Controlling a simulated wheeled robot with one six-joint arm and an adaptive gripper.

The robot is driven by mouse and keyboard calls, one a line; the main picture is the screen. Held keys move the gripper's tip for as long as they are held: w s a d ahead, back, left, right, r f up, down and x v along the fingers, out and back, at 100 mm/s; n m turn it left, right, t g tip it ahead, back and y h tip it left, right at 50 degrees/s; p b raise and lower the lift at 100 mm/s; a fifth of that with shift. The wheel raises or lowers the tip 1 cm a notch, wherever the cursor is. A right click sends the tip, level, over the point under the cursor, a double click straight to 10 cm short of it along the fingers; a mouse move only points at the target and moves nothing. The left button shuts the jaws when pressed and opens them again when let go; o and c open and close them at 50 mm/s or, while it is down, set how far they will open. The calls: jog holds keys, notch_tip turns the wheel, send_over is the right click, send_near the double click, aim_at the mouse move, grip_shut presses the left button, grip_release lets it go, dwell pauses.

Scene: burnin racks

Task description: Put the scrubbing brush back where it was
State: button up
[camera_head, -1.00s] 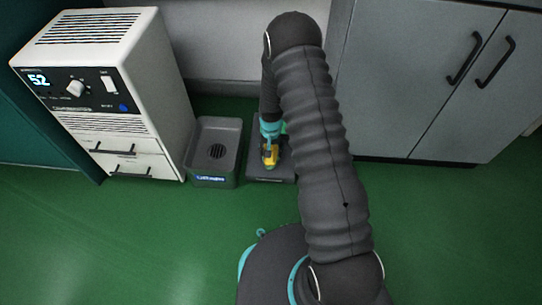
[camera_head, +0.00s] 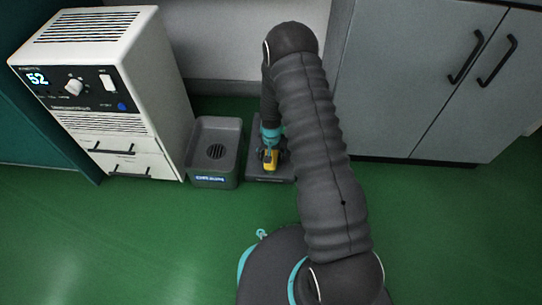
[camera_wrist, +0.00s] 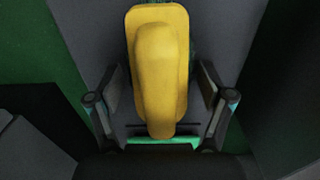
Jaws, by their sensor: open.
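The scrubbing brush (camera_wrist: 160,70) is yellow with a raised handle and fills the middle of the wrist view. In the head view the brush (camera_head: 270,160) shows as a small yellow shape over the dark flat tray (camera_head: 266,179) on the floor. My gripper (camera_wrist: 160,112) is open, with one finger on each side of the brush handle; gaps show between fingers and brush. In the head view my gripper (camera_head: 271,146) is partly hidden by my wrist. Whether the brush rests on the tray is hard to tell.
A grey bin with a drain grille (camera_head: 215,178) stands just left of the tray. A white cabinet unit with a display (camera_head: 110,100) stands further left. Grey cupboards (camera_head: 430,80) are at the right. The green floor in front is clear.

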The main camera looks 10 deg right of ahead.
jog(key=shift+r, duration=0.1)
notch_tip(320, 180, up, 12)
jog(key=shift+f+p, duration=0.1)
jog(key=shift+p, duration=0.95)
notch_tip(320, 180, up, 13)
jog(key=s+t, duration=0.1)
notch_tip(320, 180, up, 15)
jog(key=n+t, duration=0.2)
send_over(272, 153)
jog(key=s, duration=0.7)
jog(key=s+r+t, duration=0.1)
jog(key=s+r, duration=0.5)
jog(key=s, duration=0.4)
jog(key=s+r+n+t, duration=0.1)
jog(key=s+r, duration=0.5)
jog(key=s, duration=0.5)
jog(key=shift+s+r+n+t, duration=0.2)
jog(key=shift+s+n+t, duration=0.1)
jog(key=shift+r, duration=0.1)
notch_tip(272, 153, up, 6)
jog(key=p, duration=0.6)
jog(key=shift+r+p, duration=0.2)
jog(key=shift+p, duration=0.1)
